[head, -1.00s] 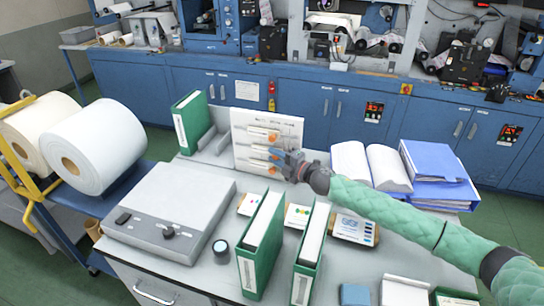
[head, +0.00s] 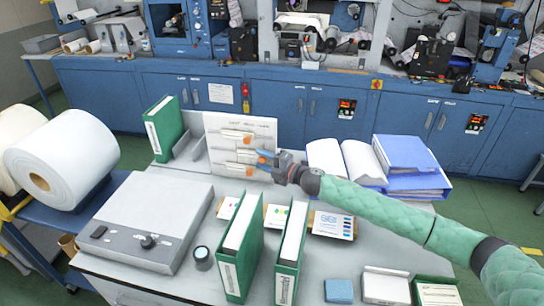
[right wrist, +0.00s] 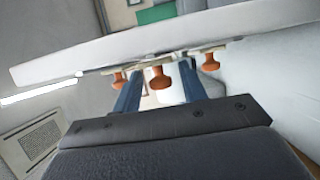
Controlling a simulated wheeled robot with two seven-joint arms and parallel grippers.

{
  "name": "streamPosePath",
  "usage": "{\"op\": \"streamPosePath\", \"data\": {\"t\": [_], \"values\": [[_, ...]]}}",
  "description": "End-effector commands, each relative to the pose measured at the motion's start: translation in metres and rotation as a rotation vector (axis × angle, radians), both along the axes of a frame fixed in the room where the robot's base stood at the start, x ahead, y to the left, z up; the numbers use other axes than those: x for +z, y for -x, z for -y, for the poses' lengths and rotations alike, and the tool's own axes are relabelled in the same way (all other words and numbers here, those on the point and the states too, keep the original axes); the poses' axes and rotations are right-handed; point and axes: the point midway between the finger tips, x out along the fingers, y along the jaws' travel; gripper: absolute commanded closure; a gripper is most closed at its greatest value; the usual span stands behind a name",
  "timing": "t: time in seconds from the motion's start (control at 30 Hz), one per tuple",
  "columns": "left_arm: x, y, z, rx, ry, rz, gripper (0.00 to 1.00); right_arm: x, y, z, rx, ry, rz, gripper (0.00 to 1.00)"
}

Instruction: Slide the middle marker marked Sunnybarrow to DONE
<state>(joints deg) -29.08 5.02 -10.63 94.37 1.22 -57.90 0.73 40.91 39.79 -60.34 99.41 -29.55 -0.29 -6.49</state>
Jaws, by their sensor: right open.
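The white board (head: 225,125) stands upright at the back of the desk, with three markers in rows, each with an orange knob. The middle marker's knob (head: 262,160) sits farther right than the top knob (head: 247,140) and the bottom knob (head: 247,169). Lettering, including Sunnybarrow and DONE, is too small to read. My right gripper (head: 264,158) reaches in from the right at the board's middle row. In the right wrist view its blue fingers are open, one on each side of the middle knob (right wrist: 160,76). I cannot tell if they touch it. My left gripper is out of view.
A green binder (head: 163,126) stands left of the board. Two green binders (head: 240,250) stand in front, beside a grey device (head: 150,215).

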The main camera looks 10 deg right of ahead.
Motion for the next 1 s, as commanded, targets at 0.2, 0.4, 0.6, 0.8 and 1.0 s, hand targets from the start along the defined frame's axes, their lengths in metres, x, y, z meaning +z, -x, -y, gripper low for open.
{"op": "streamPosePath", "data": {"t": [0.2, 0.4, 0.6, 0.8, 1.0], "values": [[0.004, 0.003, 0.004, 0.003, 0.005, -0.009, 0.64, 0.016, 0.000, 0.001, 0.001, 0.001, 0.004, 0.58], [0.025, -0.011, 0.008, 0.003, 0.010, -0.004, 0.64, 0.042, -0.002, 0.003, -0.002, -0.001, 0.008, 0.52], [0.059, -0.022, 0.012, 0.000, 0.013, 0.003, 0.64, 0.061, 0.014, 0.027, -0.005, -0.001, 0.010, 0.18], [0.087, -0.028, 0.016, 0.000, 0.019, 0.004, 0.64, 0.079, 0.029, 0.049, -0.004, -0.001, 0.013, 0.58], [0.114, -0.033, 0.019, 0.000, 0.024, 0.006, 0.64, 0.090, 0.046, 0.070, -0.003, 0.001, 0.007, 0.58]]}}
